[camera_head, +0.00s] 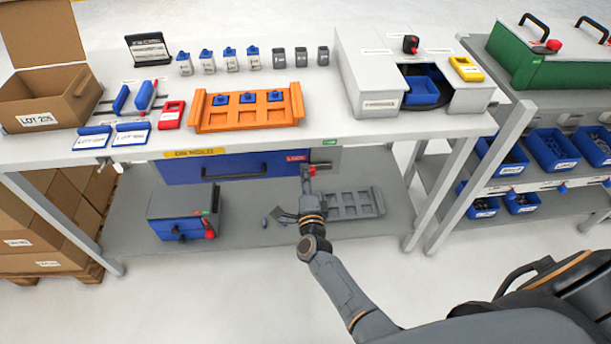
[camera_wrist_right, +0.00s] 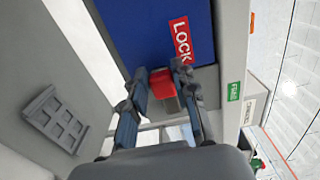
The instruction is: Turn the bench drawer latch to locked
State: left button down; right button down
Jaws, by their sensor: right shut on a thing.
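The blue bench drawer (camera_head: 235,167) hangs under the bench top, shut, with a black handle (camera_head: 234,176) across its front. A red LOCK label (camera_head: 296,157) is at its right end, and the label also shows in the right wrist view (camera_wrist_right: 180,41). A green FREE label (camera_wrist_right: 234,91) is on the grey frame beside the drawer. My right gripper (camera_head: 309,173) is at the drawer's lower right corner. In the right wrist view its fingers (camera_wrist_right: 160,71) are shut on the red latch (camera_wrist_right: 163,86). The fingers partly hide the latch, so its exact angle is unclear. My left gripper is not in view.
A grey slotted tray (camera_head: 357,203) and a blue-fronted box (camera_head: 184,215) stand on the lower shelf, on either side of my right arm. An orange rack (camera_head: 247,121) stands on the bench top above. A bench leg (camera_head: 425,192) is to the right.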

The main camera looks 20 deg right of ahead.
jog(key=shift+f, duration=0.15)
jog(key=c, duration=1)
grip_release()
jog(key=shift+c, duration=0.2)
jog(key=shift+s, duration=0.1)
jog(key=v, duration=1.2)
